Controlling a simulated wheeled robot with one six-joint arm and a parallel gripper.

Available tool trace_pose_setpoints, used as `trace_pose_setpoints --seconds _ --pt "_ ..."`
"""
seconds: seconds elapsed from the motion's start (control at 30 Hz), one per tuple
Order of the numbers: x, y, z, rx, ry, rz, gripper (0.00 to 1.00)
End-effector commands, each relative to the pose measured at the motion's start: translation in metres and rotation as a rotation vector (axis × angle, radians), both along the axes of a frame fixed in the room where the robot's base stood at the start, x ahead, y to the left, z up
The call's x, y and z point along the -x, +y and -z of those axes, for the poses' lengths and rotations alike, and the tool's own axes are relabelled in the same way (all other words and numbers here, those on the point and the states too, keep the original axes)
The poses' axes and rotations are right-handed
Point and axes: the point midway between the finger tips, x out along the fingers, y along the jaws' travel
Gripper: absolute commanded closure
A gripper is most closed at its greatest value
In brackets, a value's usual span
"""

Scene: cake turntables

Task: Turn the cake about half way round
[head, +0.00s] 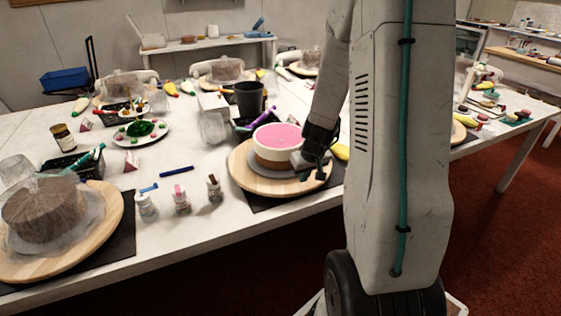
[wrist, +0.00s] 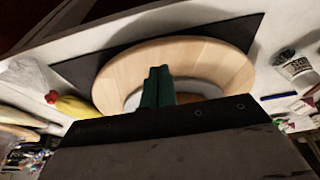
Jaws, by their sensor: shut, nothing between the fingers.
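A round cake (head: 277,143) with a pink top, white upper side and brown lower side sits on a pale grey disc on a wooden turntable (head: 255,178). My gripper (head: 312,172) is at the right side of the cake, low over the turntable; I cannot tell whether it touches the cake or the board. In the wrist view my gripper (wrist: 158,85) shows its two green fingers shut together, with nothing between them, over the wooden turntable (wrist: 215,62).
A dark mat (head: 270,199) lies under the turntable. A black cup (head: 250,98) stands behind. A yellow banana-like item (wrist: 80,107) lies close beside the turntable. Another wrapped cake (head: 45,208) is at far left.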

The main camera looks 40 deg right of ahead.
Motion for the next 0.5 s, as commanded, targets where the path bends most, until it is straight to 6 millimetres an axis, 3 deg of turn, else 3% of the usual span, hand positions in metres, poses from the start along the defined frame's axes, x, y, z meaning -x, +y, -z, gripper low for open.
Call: trace_pose_setpoints --seconds 0.23,0.5 --pt "-0.006 0.022 0.000 0.001 0.000 -0.005 1.00" --pt "-0.051 0.070 0.000 0.002 -0.001 -0.011 1.00"
